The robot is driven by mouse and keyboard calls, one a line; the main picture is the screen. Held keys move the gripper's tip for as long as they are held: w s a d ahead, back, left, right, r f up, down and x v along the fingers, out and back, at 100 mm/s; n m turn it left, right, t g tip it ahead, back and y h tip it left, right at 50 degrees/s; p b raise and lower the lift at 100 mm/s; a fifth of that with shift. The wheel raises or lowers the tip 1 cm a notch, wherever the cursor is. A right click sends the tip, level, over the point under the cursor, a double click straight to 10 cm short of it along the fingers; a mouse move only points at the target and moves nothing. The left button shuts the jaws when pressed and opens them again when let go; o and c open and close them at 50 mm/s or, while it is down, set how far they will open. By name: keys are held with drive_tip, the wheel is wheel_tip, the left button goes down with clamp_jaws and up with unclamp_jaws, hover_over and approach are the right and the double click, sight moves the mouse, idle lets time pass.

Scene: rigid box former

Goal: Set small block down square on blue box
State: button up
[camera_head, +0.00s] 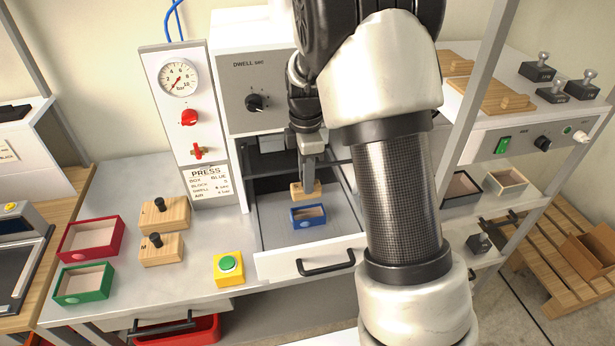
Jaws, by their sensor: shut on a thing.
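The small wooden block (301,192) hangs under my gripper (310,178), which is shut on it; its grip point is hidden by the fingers. The blue box (308,223) is open-topped with a pale inside and sits on the grey drawer plate of the press. In the head view the block shows just above the box's far rim and slightly left of its middle. The block looks apart from the box, but I cannot tell the height of the gap. The block looks roughly in line with the box, slightly turned.
The press drawer (318,262) is pulled out. To its left on the bench are two knobbed wooden blocks (173,212), a red box (90,238), a green box (84,284) and a yellow-based green button (229,266). The press housing (245,105) stands close behind my gripper.

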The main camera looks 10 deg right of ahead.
drive_tip(key=shift+w+d+f, duration=0.1)
drive_tip(key=shift+d, duration=0.2)
drive_tip(key=shift+f+b, duration=1.45)
drive_tip(key=shift+f, duration=0.65)
drive_tip(key=shift+f+b, duration=2)
drive_tip(key=shift+f, duration=0.8)
drive_tip(key=o, duration=1.2)
drive_tip(key=shift+c, duration=0.2)
drive_tip(key=shift+r, duration=0.1)
wheel_tip(320, 180, up, 8)
drive_tip(key=shift+f+p, duration=0.25)
drive_tip(key=shift+p, duration=0.05)
